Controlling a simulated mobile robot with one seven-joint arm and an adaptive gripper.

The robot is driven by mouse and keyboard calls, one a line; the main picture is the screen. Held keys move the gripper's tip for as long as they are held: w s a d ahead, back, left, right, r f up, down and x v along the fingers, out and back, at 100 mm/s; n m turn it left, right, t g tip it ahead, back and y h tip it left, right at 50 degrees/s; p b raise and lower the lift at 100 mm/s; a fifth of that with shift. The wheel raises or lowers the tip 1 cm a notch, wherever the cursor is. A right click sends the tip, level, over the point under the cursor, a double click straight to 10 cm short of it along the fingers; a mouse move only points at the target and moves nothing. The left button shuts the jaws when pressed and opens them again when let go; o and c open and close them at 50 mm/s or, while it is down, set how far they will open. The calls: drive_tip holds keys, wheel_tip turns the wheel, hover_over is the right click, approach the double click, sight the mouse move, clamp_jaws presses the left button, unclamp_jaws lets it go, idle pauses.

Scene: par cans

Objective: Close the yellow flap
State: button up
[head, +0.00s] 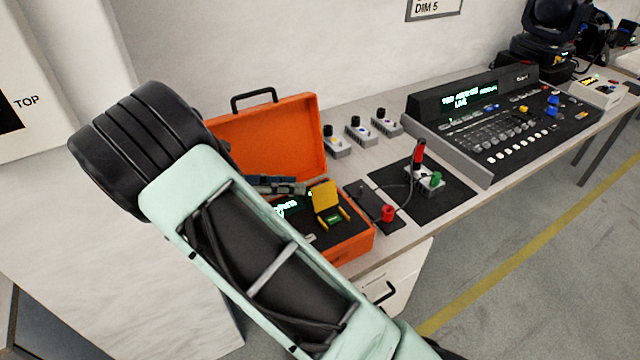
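The yellow flap (325,196) stands raised in the right part of the open orange case (352,250). Yellow side pieces and a small green-lit part show just below it. A dark grey jointed piece, which looks like part of my gripper (280,185), juts out from behind my arm to the left of the flap, apart from it in the picture. My arm hides most of the gripper and the left part of the case. Whether the fingers are open or shut does not show.
The case's orange lid (275,135) stands open behind. To the right are a black mat (440,205) with a red-handled lever and green knob, a red knob (387,213) with a cable, several small knob boxes, and a large lighting console (500,115). The table's front edge is close to the case.

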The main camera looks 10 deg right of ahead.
sight(320, 184)
drive_tip(key=x, duration=0.8)
drive_tip(key=shift+d, duration=0.2)
drive_tip(key=shift+w, duration=0.1)
clamp_jaws()
